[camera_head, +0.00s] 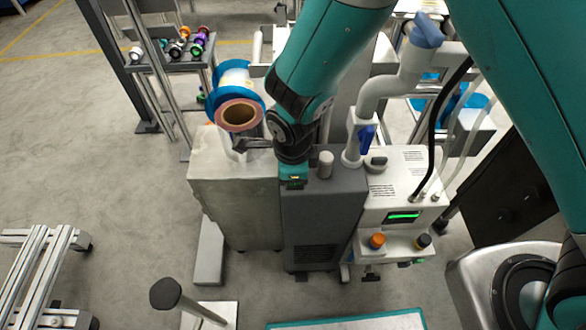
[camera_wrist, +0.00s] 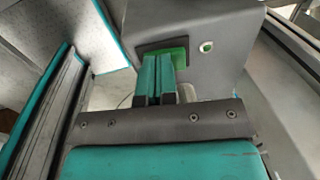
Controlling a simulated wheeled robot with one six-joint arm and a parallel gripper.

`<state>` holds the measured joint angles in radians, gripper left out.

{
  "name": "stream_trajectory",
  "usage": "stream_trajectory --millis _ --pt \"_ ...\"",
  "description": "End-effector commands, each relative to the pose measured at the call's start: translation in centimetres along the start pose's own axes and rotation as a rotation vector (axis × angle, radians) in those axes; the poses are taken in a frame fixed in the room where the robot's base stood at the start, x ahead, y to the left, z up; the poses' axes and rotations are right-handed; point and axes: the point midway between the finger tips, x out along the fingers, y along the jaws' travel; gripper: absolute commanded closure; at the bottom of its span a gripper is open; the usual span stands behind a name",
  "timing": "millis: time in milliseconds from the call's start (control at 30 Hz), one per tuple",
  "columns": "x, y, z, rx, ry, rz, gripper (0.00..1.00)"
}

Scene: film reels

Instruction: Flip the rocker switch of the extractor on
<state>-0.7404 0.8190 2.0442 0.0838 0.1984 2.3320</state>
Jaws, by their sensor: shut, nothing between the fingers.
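The extractor appears to be the dark grey box (camera_head: 325,222) in the middle of the head view, with a vent low on its front. Its grey face (camera_wrist: 226,72) fills the upper middle of the wrist view. A green rocker switch (camera_wrist: 181,58) sits in a dark frame there, partly hidden behind my fingertips. My gripper (camera_wrist: 157,62) is shut and empty, its two teal fingers side by side, with the tips in front of or against the switch. I cannot tell whether they touch. In the head view my wrist hides most of the switch area.
A small round green-ringed light (camera_wrist: 206,47) is right of the switch. A white machine (camera_head: 405,192) with a green display and knobs stands to the right. A pale cabinet (camera_head: 235,190) stands left, with a film reel (camera_head: 240,113) above it.

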Motion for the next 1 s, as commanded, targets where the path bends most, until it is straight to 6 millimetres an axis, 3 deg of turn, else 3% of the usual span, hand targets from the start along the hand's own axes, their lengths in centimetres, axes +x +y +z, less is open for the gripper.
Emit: stream_trajectory --millis 267,700,1000 --pt "-1.5 -0.1 0.0 0.001 -0.001 -0.002 1.0" --pt "-10.4 0.2 -0.2 0.004 -0.004 -0.004 1.0" --pt "-13.8 0.5 -0.3 0.006 0.0 -0.001 1.0"
